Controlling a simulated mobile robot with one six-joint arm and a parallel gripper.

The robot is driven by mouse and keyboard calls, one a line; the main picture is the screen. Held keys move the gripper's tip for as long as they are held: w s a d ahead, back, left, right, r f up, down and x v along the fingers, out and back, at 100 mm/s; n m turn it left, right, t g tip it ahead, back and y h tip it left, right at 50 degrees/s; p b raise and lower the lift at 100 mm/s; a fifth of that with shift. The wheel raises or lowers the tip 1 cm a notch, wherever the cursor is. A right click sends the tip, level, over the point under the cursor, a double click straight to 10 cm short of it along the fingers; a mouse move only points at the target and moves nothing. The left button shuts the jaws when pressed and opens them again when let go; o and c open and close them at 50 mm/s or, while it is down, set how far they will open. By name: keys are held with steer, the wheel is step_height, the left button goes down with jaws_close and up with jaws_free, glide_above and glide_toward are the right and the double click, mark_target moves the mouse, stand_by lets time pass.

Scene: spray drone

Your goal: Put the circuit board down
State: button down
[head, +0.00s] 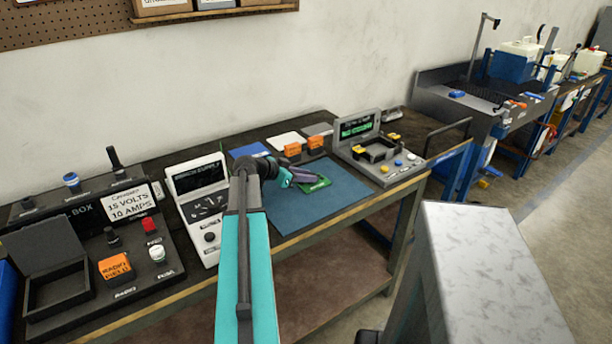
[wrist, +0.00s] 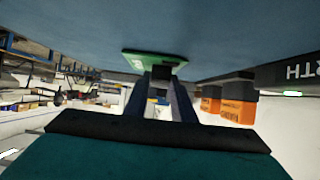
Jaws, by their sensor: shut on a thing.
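The circuit board (head: 317,185) is a small green plate over the blue mat (head: 335,200) on the workbench. My gripper (head: 303,179) reaches in from the left and is shut on the board's near edge. In the wrist view, which looks upside down, the green board (wrist: 150,57) lies at the tips of my gripper (wrist: 161,76), close against the mat's surface (wrist: 80,35). I cannot tell whether the board touches the mat or hangs slightly above it. The fingers hide part of the board's edge.
Orange blocks (head: 292,149) stand behind the mat. A grey tester with a green display (head: 357,127) is at its right, a white meter (head: 197,184) at its left. A black power box (head: 75,215) stands farther left. The mat's front and right are clear.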

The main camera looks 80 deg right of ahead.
steer(key=shift+f, duration=0.15)
steer(key=c, duration=1.5)
jaws_free()
steer(key=shift+r, duration=0.2)
steer(key=b+v, duration=0.2)
steer(key=v, duration=1)
